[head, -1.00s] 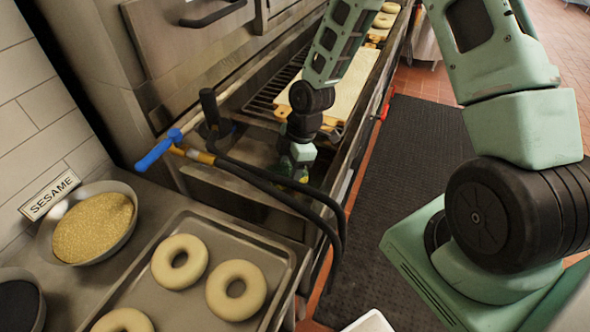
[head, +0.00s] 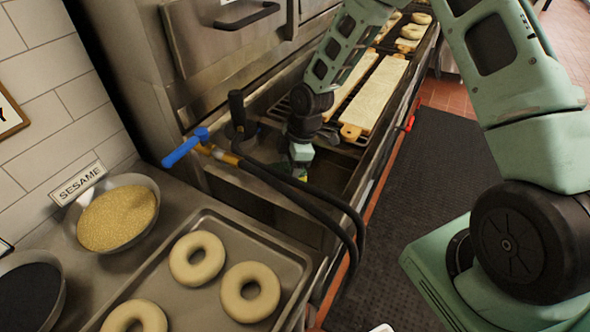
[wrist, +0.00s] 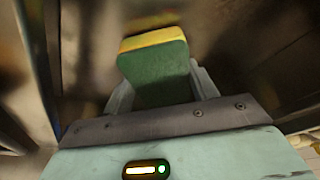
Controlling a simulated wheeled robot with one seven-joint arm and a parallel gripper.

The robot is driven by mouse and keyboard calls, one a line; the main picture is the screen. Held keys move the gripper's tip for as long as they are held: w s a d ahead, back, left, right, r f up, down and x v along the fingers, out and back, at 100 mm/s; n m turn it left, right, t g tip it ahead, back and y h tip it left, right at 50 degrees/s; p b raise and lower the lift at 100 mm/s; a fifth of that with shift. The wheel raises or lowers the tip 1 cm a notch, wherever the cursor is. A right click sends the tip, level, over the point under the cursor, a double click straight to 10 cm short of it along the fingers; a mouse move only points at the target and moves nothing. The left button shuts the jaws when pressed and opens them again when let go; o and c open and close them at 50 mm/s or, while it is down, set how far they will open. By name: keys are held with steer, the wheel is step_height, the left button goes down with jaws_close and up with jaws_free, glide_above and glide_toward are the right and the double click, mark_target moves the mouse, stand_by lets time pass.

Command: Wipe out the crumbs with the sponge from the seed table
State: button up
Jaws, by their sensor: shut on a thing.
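My gripper (head: 300,160) is low inside the metal sink-like well (head: 245,205) beside the counter. In the wrist view it is shut on a sponge (wrist: 155,70), green with a yellow layer along its far edge. The sponge sticks out between the fingers, over blurred brown metal. The seed table (head: 95,290) is the steel counter at the lower left, with a bowl of sesame (head: 118,217) and a bowl of dark seeds (head: 30,295). I make out no crumbs on the part of it in view.
A tray (head: 290,262) with several bagels lies on the counter. A tap with a blue handle (head: 185,147) and black hoses (head: 300,188) stand between the counter and my gripper. Long boards (head: 380,90) lie beyond the well. A dark floor mat (head: 430,190) is at the right.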

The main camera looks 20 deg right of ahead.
steer(key=shift+r, duration=0.15)
step_height(320, 180, up, 6)
steer(key=p, duration=0.5)
stand_by(0.4)
step_height(320, 180, up, 3)
steer(key=p, duration=0.3)
steer(key=shift+f, duration=0.25)
stand_by(0.4)
steer(key=shift+s+a+f+b, duration=0.15)
steer(key=shift+f+b, duration=1.2)
steer(key=shift+f, duration=0.4)
steer(key=shift+s+a+f+b, duration=0.1)
steer(key=shift+s+f+b, duration=0.05)
steer(key=shift+f+b, duration=1.4)
steer(key=shift+f+p, duration=0.2)
steer(key=shift+p, duration=0.1)
steer(key=shift+f+b, duration=0.7)
steer(key=shift+f, duration=0.3)
